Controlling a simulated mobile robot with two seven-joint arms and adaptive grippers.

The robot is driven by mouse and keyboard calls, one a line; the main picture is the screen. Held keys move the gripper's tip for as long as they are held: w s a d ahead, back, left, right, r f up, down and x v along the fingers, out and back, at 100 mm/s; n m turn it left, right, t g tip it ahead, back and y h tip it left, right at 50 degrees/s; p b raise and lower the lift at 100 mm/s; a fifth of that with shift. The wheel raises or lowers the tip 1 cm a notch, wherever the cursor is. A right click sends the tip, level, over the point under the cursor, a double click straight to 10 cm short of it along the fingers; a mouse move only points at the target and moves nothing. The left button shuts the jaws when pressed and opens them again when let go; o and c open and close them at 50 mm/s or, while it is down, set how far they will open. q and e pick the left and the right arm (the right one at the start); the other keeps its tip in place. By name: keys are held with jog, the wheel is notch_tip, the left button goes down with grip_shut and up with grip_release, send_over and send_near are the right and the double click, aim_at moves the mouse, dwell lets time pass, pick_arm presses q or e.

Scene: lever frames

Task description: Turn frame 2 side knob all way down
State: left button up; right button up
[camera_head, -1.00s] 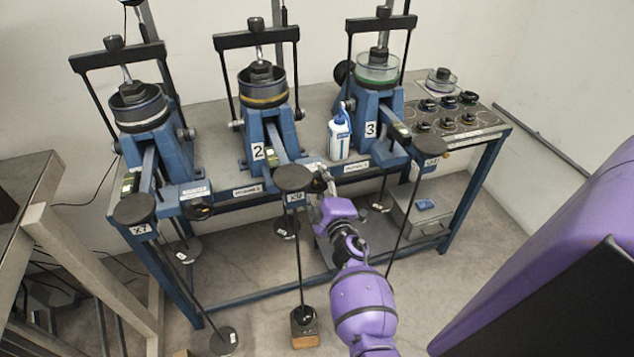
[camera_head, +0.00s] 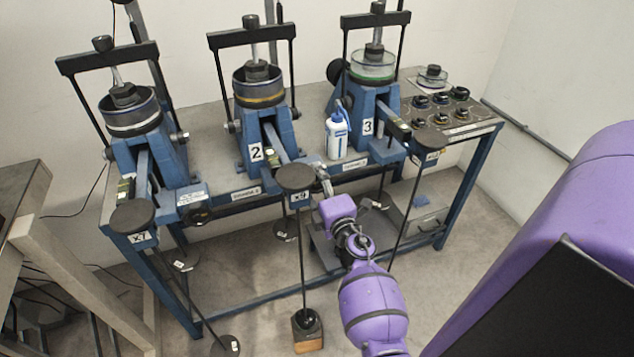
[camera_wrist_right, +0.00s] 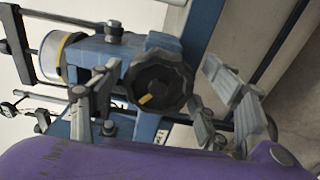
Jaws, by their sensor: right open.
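Frame 2 (camera_head: 254,150) is the middle blue lever frame, marked with a white "2". Its side knob (camera_wrist_right: 160,84) is black and lobed with a yellow mark, and shows in the right wrist view. In the head view this knob is hidden behind my gripper and the lever end. My right gripper (camera_head: 324,181) is in front of frame 2, beside the lever's round black plate (camera_head: 294,177). In the right wrist view my right gripper (camera_wrist_right: 160,72) is open, with one finger on each side of the knob. I cannot tell whether the fingers touch it. My left gripper is not in view.
Frame 1 (camera_head: 150,150) stands at the left and frame 3 (camera_head: 372,118) at the right, on the blue-legged bench. A white-and-blue bottle (camera_head: 337,135) stands between frames 2 and 3. Hanging rods, such as one with a base block (camera_head: 307,330), reach toward the floor.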

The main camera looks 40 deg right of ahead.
jog(key=v, duration=0.4)
jog(key=shift+s+a, duration=0.1)
jog(key=shift+s, duration=0.25)
jog(key=shift+s+a+p, duration=0.2)
jog(key=shift+s+p, duration=0.1)
jog(key=shift+s, duration=0.3)
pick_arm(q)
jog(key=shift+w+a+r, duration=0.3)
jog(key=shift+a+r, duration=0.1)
